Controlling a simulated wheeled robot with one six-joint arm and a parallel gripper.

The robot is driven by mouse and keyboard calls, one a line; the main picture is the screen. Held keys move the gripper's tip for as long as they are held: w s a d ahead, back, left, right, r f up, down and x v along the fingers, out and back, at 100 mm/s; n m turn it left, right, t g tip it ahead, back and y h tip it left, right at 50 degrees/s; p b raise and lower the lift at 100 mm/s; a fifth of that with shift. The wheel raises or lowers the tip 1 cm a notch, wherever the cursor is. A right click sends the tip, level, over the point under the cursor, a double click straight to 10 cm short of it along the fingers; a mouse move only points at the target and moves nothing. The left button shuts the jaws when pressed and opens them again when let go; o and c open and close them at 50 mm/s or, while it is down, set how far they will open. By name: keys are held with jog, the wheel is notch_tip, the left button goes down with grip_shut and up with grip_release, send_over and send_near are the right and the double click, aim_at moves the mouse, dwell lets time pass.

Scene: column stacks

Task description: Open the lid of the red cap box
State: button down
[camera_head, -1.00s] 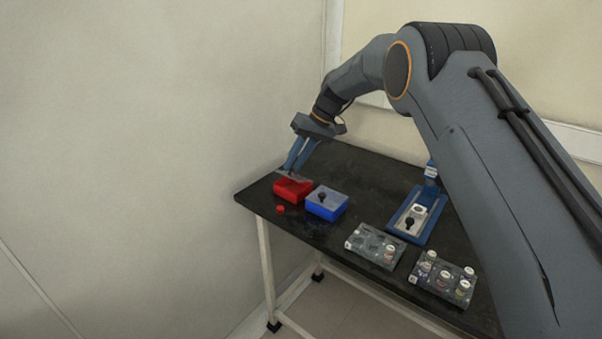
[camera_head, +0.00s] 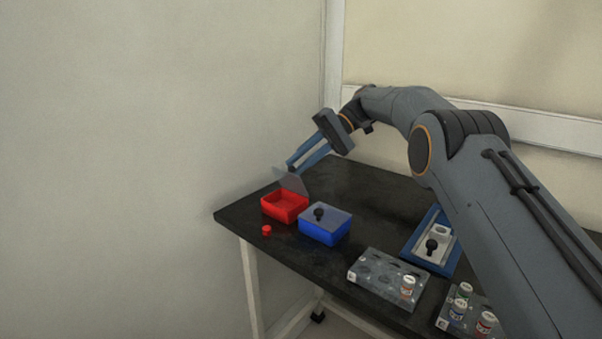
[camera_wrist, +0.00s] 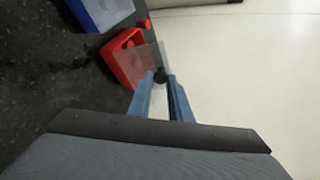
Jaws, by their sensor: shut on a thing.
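The red cap box (camera_head: 284,207) stands near the far left end of the black table; it also shows in the wrist view (camera_wrist: 113,62). Its clear lid (camera_head: 291,180) is tilted steeply up along the back edge, and the box's red inside is uncovered. My gripper (camera_head: 292,166) is at the upper part of the lid. In the wrist view, my gripper (camera_wrist: 160,77) is shut on the lid's dark knob (camera_wrist: 159,74), with the clear lid (camera_wrist: 143,62) between fingers and box.
A loose red cap (camera_head: 266,230) lies in front of the red box. A blue box (camera_head: 324,231) with a closed, knobbed lid stands close to the right. A grey vial rack (camera_head: 378,282) and a blue-framed tray (camera_head: 417,239) are further right. A wall is behind.

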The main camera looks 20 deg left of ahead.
jog(key=shift+w+d+f+g+b, duration=0.1)
jog(key=shift+w+f+g+b, duration=0.3)
jog(key=shift+b, duration=1.15)
jog(key=shift+w+r+g+y+b, duration=0.1)
jog(key=shift+r+g+y+b, duration=0.2)
jog(key=shift+b, duration=0.15)
